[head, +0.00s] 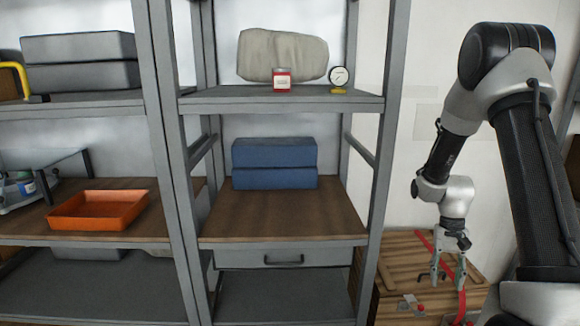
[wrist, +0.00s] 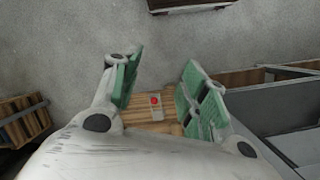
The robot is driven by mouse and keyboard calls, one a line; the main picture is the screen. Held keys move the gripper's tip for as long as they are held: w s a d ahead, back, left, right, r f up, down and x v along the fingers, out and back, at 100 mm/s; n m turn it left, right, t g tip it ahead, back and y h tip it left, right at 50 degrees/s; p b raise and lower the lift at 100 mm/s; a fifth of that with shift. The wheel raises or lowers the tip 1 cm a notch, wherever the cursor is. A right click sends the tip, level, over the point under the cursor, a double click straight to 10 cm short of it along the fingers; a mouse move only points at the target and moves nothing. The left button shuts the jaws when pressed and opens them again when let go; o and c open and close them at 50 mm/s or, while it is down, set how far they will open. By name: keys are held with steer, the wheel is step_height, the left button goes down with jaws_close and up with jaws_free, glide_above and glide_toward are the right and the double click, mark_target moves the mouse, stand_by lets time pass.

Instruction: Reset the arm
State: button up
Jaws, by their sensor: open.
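My gripper (head: 447,276) hangs at the end of my arm on the right of the head view, pointing down above a wooden crate (head: 404,249). In the wrist view my gripper (wrist: 158,84) shows its two green-padded fingers spread apart with nothing between them. Below and beyond the fingers is the crate's wooden top (wrist: 140,115) with a small pale item that has a red spot (wrist: 154,101). My arm is bent at the elbow, upper right in the head view.
A grey shelf rack (head: 280,104) stands left of my arm. It holds a red-labelled jar (head: 282,80), a small gauge (head: 339,76), blue boxes (head: 273,164) and an orange tray (head: 98,210). A red strap (head: 461,304) lies over the crate.

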steer(key=s+a+r+n+t, duration=0.2)
steer(key=s+r, duration=0.7)
steer(key=r, duration=0.5)
steer(key=s+a+r+n+t, duration=0.2)
steer(key=s+a+r+t, duration=0.2)
steer(key=s+r, duration=0.6)
step_height(320, 180, up, 6)
steer(key=shift+a+f+n+t, duration=0.25)
steer(key=shift+a+n+t, duration=0.15)
steer(key=shift+t, duration=0.5)
